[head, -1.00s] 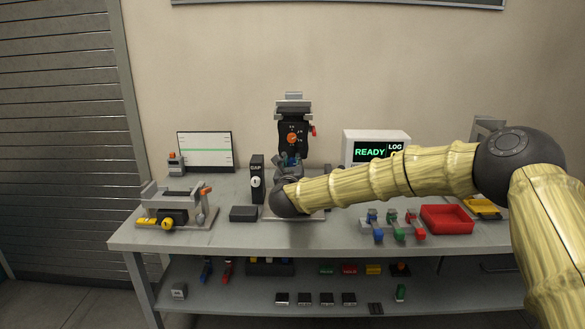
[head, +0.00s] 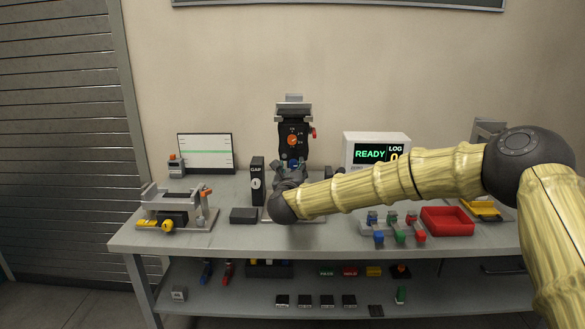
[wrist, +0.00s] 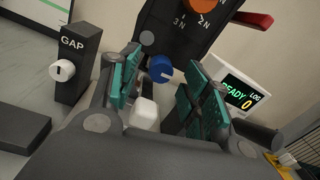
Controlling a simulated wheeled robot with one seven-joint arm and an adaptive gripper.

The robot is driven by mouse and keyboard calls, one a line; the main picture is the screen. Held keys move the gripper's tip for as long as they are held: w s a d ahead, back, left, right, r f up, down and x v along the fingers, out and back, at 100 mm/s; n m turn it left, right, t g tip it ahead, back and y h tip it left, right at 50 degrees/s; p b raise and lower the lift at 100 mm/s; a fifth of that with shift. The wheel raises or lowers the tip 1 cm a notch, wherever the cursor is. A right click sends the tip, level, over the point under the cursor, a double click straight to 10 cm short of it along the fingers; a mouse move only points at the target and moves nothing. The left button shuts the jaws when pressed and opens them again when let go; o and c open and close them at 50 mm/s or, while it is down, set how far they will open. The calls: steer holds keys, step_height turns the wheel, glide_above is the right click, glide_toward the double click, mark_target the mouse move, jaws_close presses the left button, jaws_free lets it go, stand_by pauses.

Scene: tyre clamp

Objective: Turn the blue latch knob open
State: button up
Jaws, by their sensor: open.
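The blue latch knob (wrist: 160,68) sits low on the front of the black clamp column (wrist: 185,30) in the wrist view, with a pale mark on its face. In the head view the blue knob (head: 294,162) shows just above my gripper (head: 291,174). In the wrist view my gripper (wrist: 163,86) is open, with its two teal finger pads spread left and right. The knob appears in the gap between and beyond the fingertips, and nothing is held. Contact with the knob cannot be told. A white block (wrist: 143,112) shows between the fingers.
An orange dial (head: 292,140) and a red lever (head: 313,133) are higher on the column. A black GAP box (head: 257,179) stands left. The READY display (head: 375,150), small coloured pieces and a red tray (head: 447,220) are right. A clamp fixture (head: 175,206) stands far left.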

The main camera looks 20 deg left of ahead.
steer(key=v, duration=0.9)
steer(key=shift+s, duration=0.4)
steer(key=shift+d, duration=0.1)
steer(key=shift+c, duration=0.2)
